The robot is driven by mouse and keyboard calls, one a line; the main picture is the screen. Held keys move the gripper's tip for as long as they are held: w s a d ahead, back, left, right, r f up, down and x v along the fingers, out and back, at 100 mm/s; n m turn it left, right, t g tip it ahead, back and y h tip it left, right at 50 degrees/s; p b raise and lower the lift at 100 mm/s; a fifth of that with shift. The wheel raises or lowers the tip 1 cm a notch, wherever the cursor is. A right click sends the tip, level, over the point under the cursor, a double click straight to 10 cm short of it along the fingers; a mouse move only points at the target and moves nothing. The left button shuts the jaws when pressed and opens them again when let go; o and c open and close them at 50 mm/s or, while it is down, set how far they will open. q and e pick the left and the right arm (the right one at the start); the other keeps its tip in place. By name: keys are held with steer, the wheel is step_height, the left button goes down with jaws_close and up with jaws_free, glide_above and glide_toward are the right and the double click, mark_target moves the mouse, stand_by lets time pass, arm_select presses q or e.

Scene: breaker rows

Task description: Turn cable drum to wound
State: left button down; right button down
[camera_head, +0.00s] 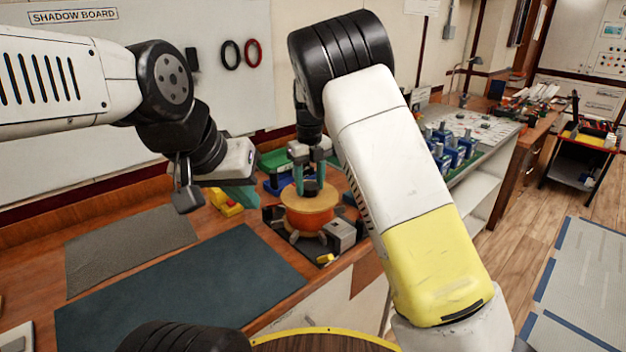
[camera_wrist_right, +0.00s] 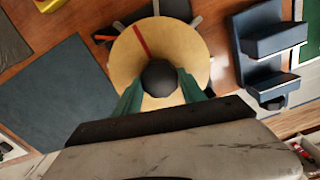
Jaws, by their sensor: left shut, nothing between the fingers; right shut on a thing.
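The cable drum (camera_head: 309,205) stands on the bench. It has a round tan wooden top and an orange side. In the right wrist view its top (camera_wrist_right: 187,45) carries a red line running from near the centre to the upper left rim. A black knob (camera_wrist_right: 159,77) sticks up from the drum's middle. My right gripper (camera_head: 311,184) is above the drum with its green fingers shut on the knob, one on either side; it also shows in the right wrist view (camera_wrist_right: 159,90). My left gripper (camera_head: 242,198) is shut and empty, left of the drum and apart from it.
A grey box (camera_head: 341,234) sits at the drum's front right. Yellow pieces (camera_head: 226,205) lie left of it. Green and blue bins (camera_head: 277,161) stand behind. A dark blue mat (camera_head: 180,290) lies clear on the bench at left front.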

steer(key=shift+r, duration=0.1)
stand_by(0.4)
steer(key=c, duration=0.7)
jaws_free()
steer(key=shift+o, duration=0.2)
step_height(320, 180, up, 8)
steer(key=shift+f, duration=0.15)
